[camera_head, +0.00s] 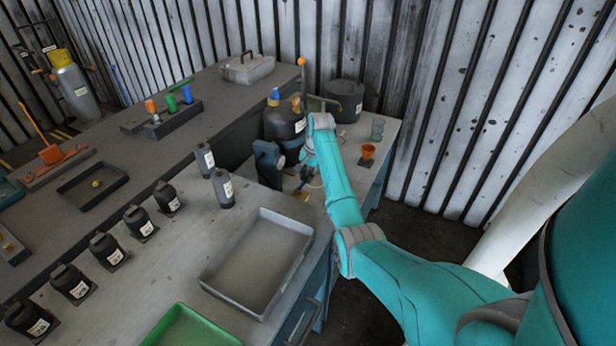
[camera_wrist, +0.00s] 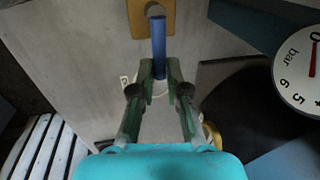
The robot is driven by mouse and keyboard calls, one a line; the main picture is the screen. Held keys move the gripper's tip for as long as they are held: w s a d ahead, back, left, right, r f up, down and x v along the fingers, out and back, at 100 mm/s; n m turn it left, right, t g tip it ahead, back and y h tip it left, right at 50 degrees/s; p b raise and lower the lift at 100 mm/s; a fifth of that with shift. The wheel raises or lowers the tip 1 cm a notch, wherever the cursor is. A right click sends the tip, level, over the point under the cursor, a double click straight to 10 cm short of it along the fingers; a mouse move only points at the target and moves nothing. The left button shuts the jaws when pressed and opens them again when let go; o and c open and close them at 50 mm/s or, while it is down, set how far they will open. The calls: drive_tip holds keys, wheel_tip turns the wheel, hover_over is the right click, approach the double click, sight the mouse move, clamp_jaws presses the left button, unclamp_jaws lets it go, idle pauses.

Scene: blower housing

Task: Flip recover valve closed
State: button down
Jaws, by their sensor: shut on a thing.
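A blue lever handle (camera_wrist: 158,40) stands out from a tan-orange plate (camera_wrist: 140,18) at the top of the wrist view; it looks like the recover valve's lever. My gripper (camera_wrist: 160,74) has its green fingers closed on the lower end of this blue handle, one finger on each side. In the head view my arm reaches to the side bench by the dark tank (camera_head: 284,126). The valve body is not clearly visible.
A pressure gauge (camera_wrist: 301,72) marked bar is at the right of the wrist view, near the dark round vessel (camera_wrist: 250,105). On the bench are an orange cup (camera_head: 368,151), a dark pot (camera_head: 345,98), a grey tray (camera_head: 258,262) and several black bottles.

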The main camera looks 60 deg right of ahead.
drive_tip(key=c, duration=1.2)
unclamp_jaws()
drive_tip(key=r, duration=0.4)
drive_tip(key=s+r, duration=0.1)
drive_tip(key=r, duration=0.3)
drive_tip(key=s+r, duration=0.1)
drive_tip(key=r, duration=0.2)
drive_tip(key=shift+s+d+r, duration=0.1)
drive_tip(key=shift+s+r, duration=0.05)
drive_tip(key=shift+r, duration=0.25)
